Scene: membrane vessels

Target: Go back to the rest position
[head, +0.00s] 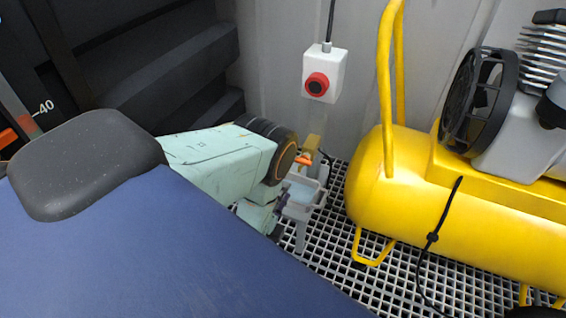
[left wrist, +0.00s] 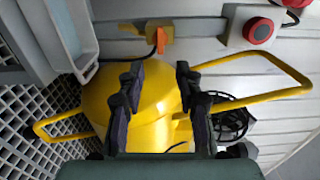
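My left gripper (left wrist: 160,72) shows in the left wrist view with its two dark fingers spread apart and nothing between them. Beyond the fingers is a yellow tank. In the head view my pale green left arm reaches toward the wall, and the gripper is mostly hidden behind the arm, beside a small grey open container (head: 304,192). The container also shows at the upper left of the left wrist view (left wrist: 70,38). I cannot tell whether the gripper touches it. My right gripper is in neither view.
A yellow compressor (head: 412,190) stands on the right on a grating floor (head: 335,262). A red-button box (head: 324,75) hangs on the grey wall. An orange and yellow fitting (head: 309,152) is above the container. Dark shelving (head: 165,72) stands at the upper left.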

